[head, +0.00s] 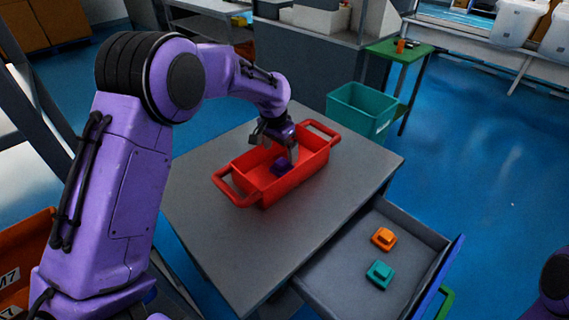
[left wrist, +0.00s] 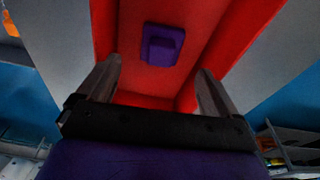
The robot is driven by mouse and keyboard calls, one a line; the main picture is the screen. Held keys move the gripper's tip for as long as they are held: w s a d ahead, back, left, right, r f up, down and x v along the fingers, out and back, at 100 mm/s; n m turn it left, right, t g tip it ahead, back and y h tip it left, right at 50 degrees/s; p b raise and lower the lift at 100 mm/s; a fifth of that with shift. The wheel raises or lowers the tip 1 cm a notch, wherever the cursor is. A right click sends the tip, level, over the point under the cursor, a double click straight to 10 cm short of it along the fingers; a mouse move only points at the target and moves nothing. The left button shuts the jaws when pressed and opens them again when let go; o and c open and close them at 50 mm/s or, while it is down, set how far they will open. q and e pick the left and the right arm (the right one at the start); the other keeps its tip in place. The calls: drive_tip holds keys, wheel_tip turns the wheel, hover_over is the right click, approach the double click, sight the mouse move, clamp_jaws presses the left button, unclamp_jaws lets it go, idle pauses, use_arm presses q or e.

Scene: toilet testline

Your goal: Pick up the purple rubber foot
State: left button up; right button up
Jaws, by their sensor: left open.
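The purple rubber foot (head: 281,166) lies on the floor of a red tray (head: 233,182) with handles. In the left wrist view the purple rubber foot (left wrist: 162,45) is a small block with a raised step, ahead of the fingertips. My left gripper (head: 275,146) is over the tray, pointing down. In the left wrist view its two fingers (left wrist: 155,80) are apart with nothing between them. The foot looks apart from both fingers. Of my right arm, only a purple part shows at the lower right edge of the head view; its gripper is not visible.
The tray stands on a grey table (head: 200,215). An open drawer (head: 335,265) at the front right holds an orange foot (head: 384,238) and a teal foot (head: 380,273). A teal bin (head: 362,110) stands behind the table. A small green table (head: 400,50) is farther back.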

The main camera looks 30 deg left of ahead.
sight(282, 162)
use_arm(q)
drive_tip(key=f, duration=0.3)
drive_tip(key=w+f+p, duration=0.1)
drive_tip(key=f, duration=0.2)
drive_tip(key=shift+w+f, duration=0.15)
drive_tip(key=shift+f, duration=0.2)
drive_tip(key=shift+s+r, duration=0.15)
drive_tip(key=shift+s, duration=0.05)
drive_tip(key=shift+c, duration=0.3)
drive_tip(key=c, duration=1.1)
drive_tip(key=shift+c, duration=0.2)
